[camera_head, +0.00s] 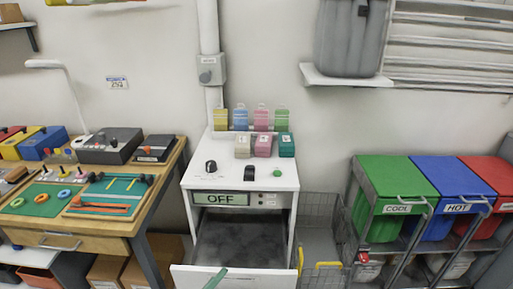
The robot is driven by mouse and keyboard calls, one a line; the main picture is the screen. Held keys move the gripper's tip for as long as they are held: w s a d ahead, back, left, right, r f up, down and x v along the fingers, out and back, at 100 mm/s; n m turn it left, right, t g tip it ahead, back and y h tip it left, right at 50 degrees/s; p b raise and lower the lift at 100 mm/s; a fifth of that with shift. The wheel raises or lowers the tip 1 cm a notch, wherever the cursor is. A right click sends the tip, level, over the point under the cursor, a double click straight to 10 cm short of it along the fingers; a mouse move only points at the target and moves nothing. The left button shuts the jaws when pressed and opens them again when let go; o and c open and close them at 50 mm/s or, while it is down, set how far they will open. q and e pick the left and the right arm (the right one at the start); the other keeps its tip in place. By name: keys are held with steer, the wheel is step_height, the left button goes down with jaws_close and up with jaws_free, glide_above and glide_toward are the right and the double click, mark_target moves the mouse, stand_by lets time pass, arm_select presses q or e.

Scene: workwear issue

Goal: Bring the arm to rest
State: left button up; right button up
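Neither of my arms nor grippers shows in the head view, so I cannot see how they are posed. The white cabinet (240,175) stands in the middle, with a black knob, a black switch and a green button on its sloping top. Its display (220,199) reads OFF. Its front drawer (232,277) appears pulled out, and the dark space behind the front looks empty. A thin green strip (215,279) crosses the drawer front at the bottom edge.
A wooden workbench (100,225) with tools and boxes stands at the left. Colored tags and small boxes (263,146) sit atop the cabinet. A wire basket (318,215) stands right of it, then green (400,175), blue (450,172) and red bins. A shelf (345,78) holds a grey bin.

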arm_select(q)
steer(key=s+a+f+n+g+y, duration=0.2)
steer(key=s+a+f+n+y, duration=0.1)
steer(key=s+f, duration=0.4)
steer(key=s+a+f+n+g+y+p, duration=0.1)
steer(key=s+a+f+n+g+y, duration=0.1)
steer(key=s+a+f+n+y, duration=0.2)
steer(key=s+a+f+n+g+y, duration=0.3)
steer(key=s+a+f+n, duration=0.4)
steer(key=s+f, duration=0.3)
steer(key=shift+s+a+y+p, duration=0.4)
steer(key=shift+s+y, duration=0.3)
steer(key=shift+s, duration=0.5)
arm_select(e)
steer(key=w+r, duration=0.2)
steer(key=shift+w+d+r+t, duration=0.1)
steer(key=shift+r+t, duration=0.3)
